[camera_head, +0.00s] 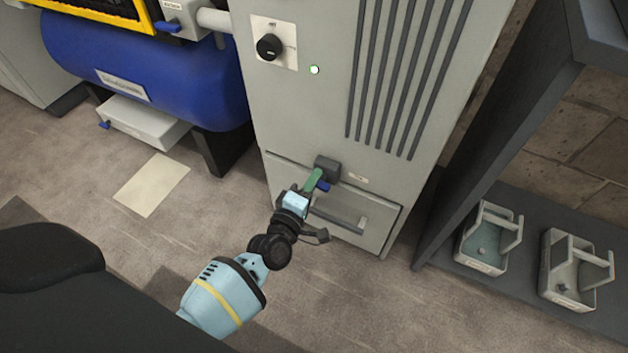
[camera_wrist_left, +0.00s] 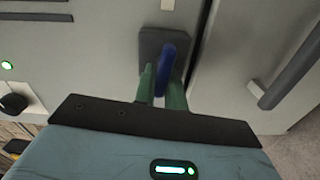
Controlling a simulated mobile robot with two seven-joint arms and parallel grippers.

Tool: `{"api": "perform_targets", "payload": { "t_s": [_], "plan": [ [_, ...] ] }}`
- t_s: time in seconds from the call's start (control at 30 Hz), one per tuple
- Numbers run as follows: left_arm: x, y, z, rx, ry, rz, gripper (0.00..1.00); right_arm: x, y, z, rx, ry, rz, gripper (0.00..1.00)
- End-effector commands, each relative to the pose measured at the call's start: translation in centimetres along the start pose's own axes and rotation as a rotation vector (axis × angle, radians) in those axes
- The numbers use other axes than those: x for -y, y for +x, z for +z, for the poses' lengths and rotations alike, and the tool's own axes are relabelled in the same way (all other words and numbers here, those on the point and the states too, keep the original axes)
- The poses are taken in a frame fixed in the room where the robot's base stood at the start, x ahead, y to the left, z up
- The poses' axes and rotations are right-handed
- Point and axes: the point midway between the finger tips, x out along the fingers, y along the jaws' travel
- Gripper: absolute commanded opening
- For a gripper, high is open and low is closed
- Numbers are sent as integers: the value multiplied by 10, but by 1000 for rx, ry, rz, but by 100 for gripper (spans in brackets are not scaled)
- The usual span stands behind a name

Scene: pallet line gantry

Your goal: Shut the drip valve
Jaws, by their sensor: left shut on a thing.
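The drip valve is a dark grey block (camera_head: 327,168) low on the front of a grey cabinet, with a blue lever (camera_head: 323,186). In the left wrist view the blue lever (camera_wrist_left: 166,66) stands in front of the dark block (camera_wrist_left: 152,45). My left gripper (camera_head: 314,180) has green fingers and is at the valve. In the left wrist view its two fingers (camera_wrist_left: 162,88) are on either side of the lever, shut on it. The lever's near end is partly hidden between the fingers. My right gripper is not in view.
The grey cabinet (camera_head: 300,110) has a black knob (camera_head: 269,47), a lit green lamp (camera_head: 315,70) and a drawer handle (camera_head: 340,217) just below the valve. A blue tank (camera_head: 150,70) stands left. A dark shelf (camera_head: 520,250) with two small trays stands right.

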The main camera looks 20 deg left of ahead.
Motion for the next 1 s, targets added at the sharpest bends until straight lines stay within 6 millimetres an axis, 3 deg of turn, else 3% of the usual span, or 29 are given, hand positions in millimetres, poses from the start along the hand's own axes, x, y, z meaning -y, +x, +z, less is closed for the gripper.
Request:
{"api": "perform_targets", "payload": {
  "t_s": [0.3,0.87,0.9,1.0],
  "plan": [
    [4,-1,1,2,-126,-3,0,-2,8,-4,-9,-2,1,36],
    [4,-1,1,2,-155,-4,0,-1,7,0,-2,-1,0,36],
    [4,-1,1,2,-155,-4,16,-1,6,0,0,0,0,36],
    [3,-1,1,1,-154,-3,29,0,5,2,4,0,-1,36]
  ]
}}
